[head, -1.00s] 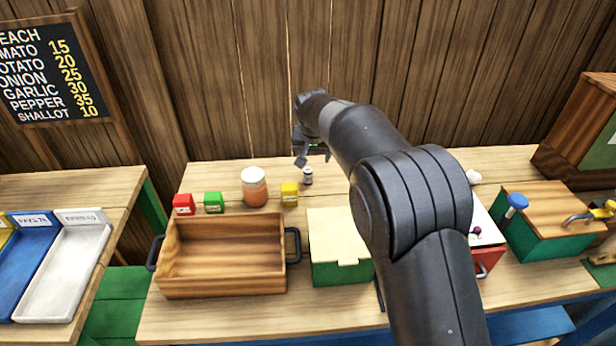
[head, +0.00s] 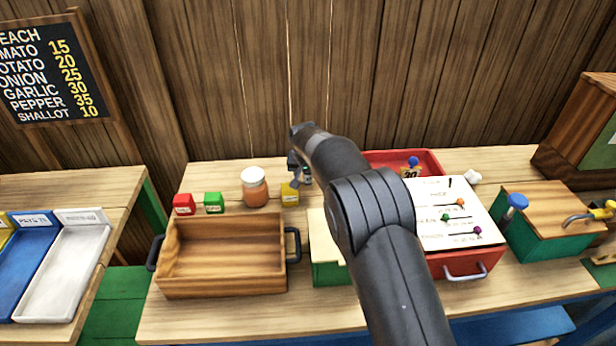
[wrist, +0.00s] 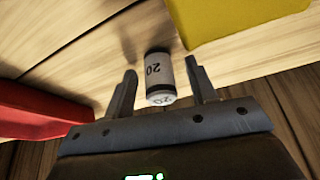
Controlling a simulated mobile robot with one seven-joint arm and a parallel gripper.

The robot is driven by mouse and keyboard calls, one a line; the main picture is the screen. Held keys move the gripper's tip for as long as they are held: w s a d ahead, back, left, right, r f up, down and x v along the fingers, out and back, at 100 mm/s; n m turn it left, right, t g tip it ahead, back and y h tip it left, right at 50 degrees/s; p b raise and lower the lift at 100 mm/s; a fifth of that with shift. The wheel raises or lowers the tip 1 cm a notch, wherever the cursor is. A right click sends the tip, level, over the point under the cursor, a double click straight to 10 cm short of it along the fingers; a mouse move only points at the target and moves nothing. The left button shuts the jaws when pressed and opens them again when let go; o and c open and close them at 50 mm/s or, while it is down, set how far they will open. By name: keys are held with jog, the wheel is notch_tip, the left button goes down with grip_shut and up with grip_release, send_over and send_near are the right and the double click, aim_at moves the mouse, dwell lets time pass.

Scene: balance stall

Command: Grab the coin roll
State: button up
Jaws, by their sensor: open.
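The coin roll (wrist: 158,72) is a small white cylinder with dark ends and the number 20 on it. In the wrist view it stands between the two fingers of my gripper (wrist: 160,67), with a gap showing on each side. My gripper is open and not closed on it. In the head view my gripper (head: 299,171) is low at the back of the table, just behind the yellow box, and mostly hides the roll.
The yellow box (head: 290,194) is close beside the roll, and it also shows in the wrist view (wrist: 240,18). A red tray (head: 431,159) lies to the right. A jar (head: 254,188), a green box (head: 214,203) and a wooden crate (head: 222,286) are to the left.

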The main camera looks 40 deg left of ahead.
jog(key=shift+f, duration=0.1)
grip_shut()
dwell(0.6)
